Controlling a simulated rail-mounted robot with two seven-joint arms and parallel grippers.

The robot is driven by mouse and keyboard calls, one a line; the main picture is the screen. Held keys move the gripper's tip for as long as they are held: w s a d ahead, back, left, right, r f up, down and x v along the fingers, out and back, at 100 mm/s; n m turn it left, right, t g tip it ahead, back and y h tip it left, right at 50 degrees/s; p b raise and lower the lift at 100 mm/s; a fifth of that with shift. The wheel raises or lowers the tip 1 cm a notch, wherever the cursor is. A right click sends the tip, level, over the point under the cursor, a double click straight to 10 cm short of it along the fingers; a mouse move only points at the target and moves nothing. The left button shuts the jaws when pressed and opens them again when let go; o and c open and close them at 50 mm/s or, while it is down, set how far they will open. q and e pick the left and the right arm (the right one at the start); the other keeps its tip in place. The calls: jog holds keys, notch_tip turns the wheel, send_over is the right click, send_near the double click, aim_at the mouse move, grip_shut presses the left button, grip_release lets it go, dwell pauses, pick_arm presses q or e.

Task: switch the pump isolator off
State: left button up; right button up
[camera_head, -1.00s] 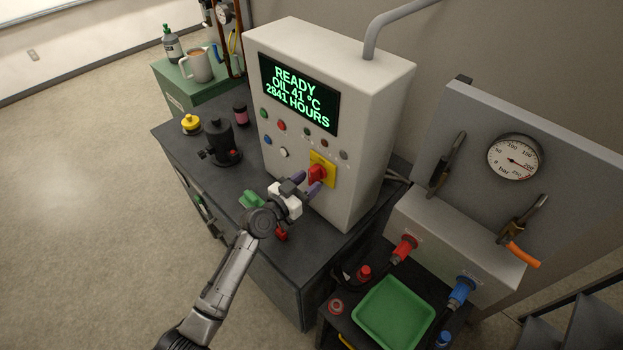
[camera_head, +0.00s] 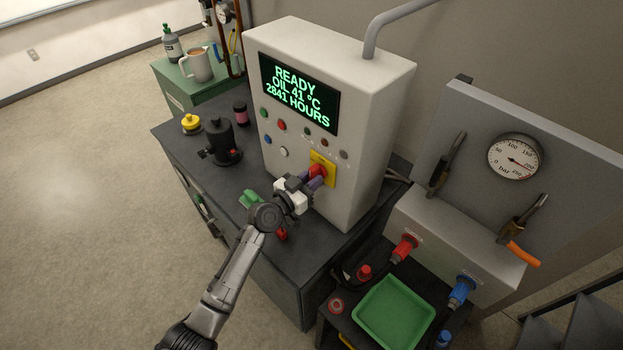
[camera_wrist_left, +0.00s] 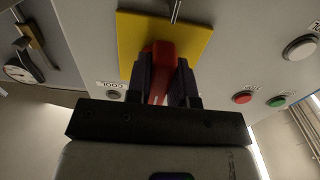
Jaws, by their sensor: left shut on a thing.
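The pump isolator is a red rotary handle (camera_head: 317,170) on a yellow plate (camera_head: 329,174), low on the front of the grey control cabinet (camera_head: 355,120). My left gripper (camera_head: 312,178) is at the handle, its fingers on either side of it. In the left wrist view the red handle (camera_wrist_left: 159,66) sits between the two dark fingers (camera_wrist_left: 160,84), which are shut on it, with the yellow plate (camera_wrist_left: 190,35) behind. The fingers hide part of the handle. The cabinet's screen (camera_head: 298,92) reads READY, OIL 41 °C, 2841 HOURS. My right gripper is not in view.
Several push buttons and lamps (camera_head: 282,125) sit above the isolator. A black pot-like part (camera_head: 220,140) and a yellow-capped item (camera_head: 191,124) stand on the dark bench (camera_head: 183,160) to the left. A green tray (camera_head: 395,312) and a gauge panel (camera_head: 560,150) are to the right.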

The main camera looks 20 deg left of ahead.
pick_arm(q)
grip_shut()
